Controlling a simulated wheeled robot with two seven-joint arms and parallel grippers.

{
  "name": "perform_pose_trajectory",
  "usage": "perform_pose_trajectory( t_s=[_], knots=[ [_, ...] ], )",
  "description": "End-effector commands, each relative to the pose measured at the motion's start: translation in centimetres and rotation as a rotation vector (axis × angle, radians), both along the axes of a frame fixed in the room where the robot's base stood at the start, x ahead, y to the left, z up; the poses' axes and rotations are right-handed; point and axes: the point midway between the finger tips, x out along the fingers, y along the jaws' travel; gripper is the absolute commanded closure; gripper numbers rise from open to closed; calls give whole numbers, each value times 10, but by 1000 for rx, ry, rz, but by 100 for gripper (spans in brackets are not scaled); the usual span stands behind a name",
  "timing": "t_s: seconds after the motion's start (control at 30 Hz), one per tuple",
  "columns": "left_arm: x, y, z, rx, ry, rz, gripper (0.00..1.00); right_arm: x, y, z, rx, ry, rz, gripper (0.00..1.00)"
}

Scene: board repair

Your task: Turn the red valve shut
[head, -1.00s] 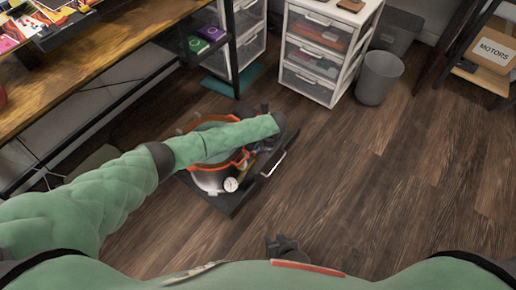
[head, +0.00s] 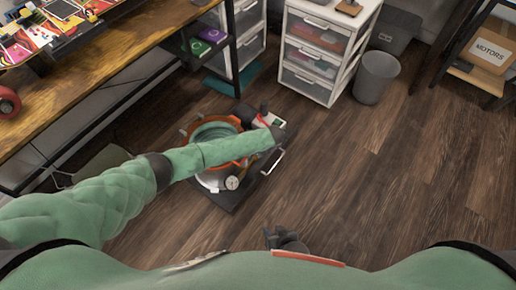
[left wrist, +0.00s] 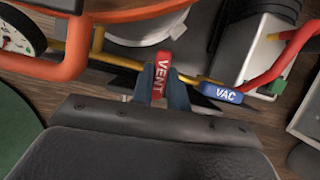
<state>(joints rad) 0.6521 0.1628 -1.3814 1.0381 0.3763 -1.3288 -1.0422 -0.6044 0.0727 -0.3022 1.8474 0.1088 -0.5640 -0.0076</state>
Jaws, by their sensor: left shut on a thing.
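The red valve handle (left wrist: 168,82), marked VENT, shows in the left wrist view. My left gripper (left wrist: 163,88) is shut on it, with one blue-grey finger on each side. A blue handle marked VAC (left wrist: 223,93) sits just to its right on the same yellow pipe. In the head view, my left arm reaches across the steel pot with its orange rim (head: 190,141), and its wrist hides the red handle and fingertips. My right gripper (head: 285,240) is dark and low in the middle of the head view, away from the pot; its opening is unclear.
A gauge (head: 232,182) is on the pot's near side, and a red hose (left wrist: 285,62) runs close right of the VAC handle. A wooden workbench (head: 110,50) stands left, drawers (head: 308,62) and a grey bin (head: 377,78) behind. The floor (head: 380,200) at right is clear.

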Motion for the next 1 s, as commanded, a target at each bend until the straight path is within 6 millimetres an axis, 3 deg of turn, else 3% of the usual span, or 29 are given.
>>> perform_pose_trajectory(
  t_s=[0.4,0.7,0.73,0.83,1.0],
  knots=[
    [-1,-1,0,-1,1,-81,100,7,0,23,0,7,4,64],
    [-1,-1,0,-1,1,-82,100,8,0,21,-1,8,4,64],
    [-1,-1,0,-1,1,-82,82,8,0,21,-1,8,4,64],
    [-1,-1,0,-1,1,-81,62,8,0,21,-1,8,4,64],
    [-1,0,0,-1,1,-81,62,6,0,20,-1,12,4,64]
  ],
)
